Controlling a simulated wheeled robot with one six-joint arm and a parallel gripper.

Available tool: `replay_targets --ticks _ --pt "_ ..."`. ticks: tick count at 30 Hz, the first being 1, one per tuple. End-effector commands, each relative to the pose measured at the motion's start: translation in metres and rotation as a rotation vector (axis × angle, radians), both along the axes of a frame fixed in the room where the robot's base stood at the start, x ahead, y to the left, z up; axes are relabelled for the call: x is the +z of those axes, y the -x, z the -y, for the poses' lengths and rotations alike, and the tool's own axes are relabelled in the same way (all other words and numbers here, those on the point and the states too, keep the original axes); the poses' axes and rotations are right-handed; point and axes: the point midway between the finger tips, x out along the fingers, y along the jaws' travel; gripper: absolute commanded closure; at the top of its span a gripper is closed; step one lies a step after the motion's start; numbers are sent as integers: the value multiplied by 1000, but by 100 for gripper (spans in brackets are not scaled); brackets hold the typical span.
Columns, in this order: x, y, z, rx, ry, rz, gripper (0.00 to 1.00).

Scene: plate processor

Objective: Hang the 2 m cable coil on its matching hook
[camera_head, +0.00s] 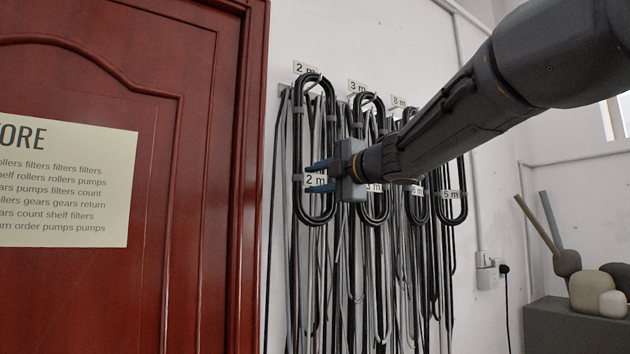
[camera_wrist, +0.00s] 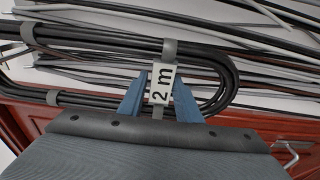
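The 2 m cable coil (camera_head: 299,130) is a long black loop, upright at the left end of the row, with grey ties and a white "2 m" tag (camera_wrist: 161,84). Its top is at the hook (camera_head: 315,80) below the wall label "2 m" (camera_head: 306,69); whether the hook bears it is hard to tell. My gripper (camera_head: 312,177) reaches in from the right at the tag's height. In the wrist view its blue fingers (camera_wrist: 160,92) stand close on both sides of the tag and appear shut on the coil there. The contact itself is partly hidden.
More tagged coils hang to the right: 3 m (camera_head: 386,200), 8 m and 5 m (camera_head: 463,165), under their own labels. Many loose grey and black cables (camera_head: 350,300) hang behind. A red door (camera_head: 190,200) stands close on the left. A socket (camera_head: 487,272) is at right.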

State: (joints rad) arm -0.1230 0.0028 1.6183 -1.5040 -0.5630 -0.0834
Motion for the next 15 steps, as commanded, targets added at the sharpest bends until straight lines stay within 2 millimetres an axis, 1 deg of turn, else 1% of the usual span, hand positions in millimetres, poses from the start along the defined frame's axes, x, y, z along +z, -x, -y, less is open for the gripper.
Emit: replay_targets --ticks 1,2,3,11,15 --pt "1 0 0 0 -1 1 60" --pt "1 0 0 0 -1 1 55" --pt "1 0 0 0 -1 1 53" --pt "-1 0 0 0 1 -2 53" --pt "0 8 7 -1 2 1 53"
